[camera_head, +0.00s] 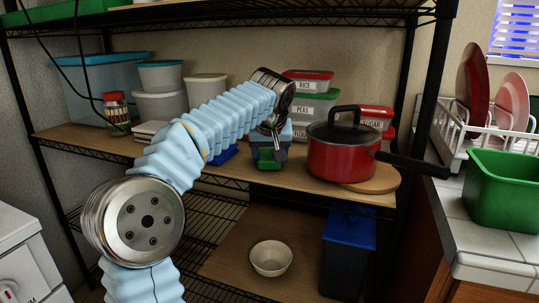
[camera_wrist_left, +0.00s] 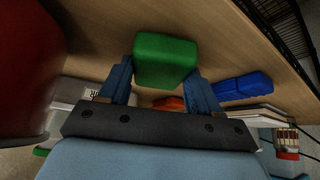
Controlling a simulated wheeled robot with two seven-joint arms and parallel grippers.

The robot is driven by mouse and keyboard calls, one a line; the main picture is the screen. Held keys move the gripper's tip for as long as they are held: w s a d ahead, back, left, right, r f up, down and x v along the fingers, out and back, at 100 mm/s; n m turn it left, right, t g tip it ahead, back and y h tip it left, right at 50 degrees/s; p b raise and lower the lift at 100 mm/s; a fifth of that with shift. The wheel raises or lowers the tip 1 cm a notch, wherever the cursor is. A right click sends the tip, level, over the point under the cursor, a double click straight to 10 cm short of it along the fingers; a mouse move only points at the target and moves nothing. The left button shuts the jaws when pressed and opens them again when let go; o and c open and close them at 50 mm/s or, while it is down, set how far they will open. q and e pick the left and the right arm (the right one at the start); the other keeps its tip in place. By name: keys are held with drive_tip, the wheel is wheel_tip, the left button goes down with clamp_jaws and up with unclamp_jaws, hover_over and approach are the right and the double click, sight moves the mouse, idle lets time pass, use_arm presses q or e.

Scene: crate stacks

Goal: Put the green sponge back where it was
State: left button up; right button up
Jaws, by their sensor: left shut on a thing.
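The green sponge (camera_head: 269,160) is between the fingers of my left gripper (camera_head: 270,151), over the middle shelf board (camera_head: 225,172), left of the red pot. In the left wrist view the green sponge (camera_wrist_left: 165,58) sits between the two blue fingertips of my left gripper (camera_wrist_left: 164,72), which is shut on it. Whether the sponge touches the board, I cannot tell. A blue block, perhaps another sponge (camera_wrist_left: 243,86), lies on the board beside it; it shows partly behind my arm in the head view (camera_head: 223,155). My right gripper is not in view.
The red pot (camera_head: 335,160) with a black lid stands close right of the gripper on a round board (camera_head: 378,181). Labelled tubs (camera_head: 312,105) stand behind. An orange thing (camera_wrist_left: 168,103) is partly hidden behind the gripper. A jar (camera_head: 117,112) stands left.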

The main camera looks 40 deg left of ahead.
use_arm(q)
drive_tip(key=shift+f, duration=0.2)
drive_tip(key=o, duration=0.9)
drive_tip(key=shift+r, duration=0.1)
drive_tip(key=shift+r, duration=0.25)
drive_tip(key=p+v, duration=0.1)
drive_tip(key=v, duration=1.1)
drive_tip(key=shift+f+p, duration=0.1)
drive_tip(key=shift+p, duration=0.25)
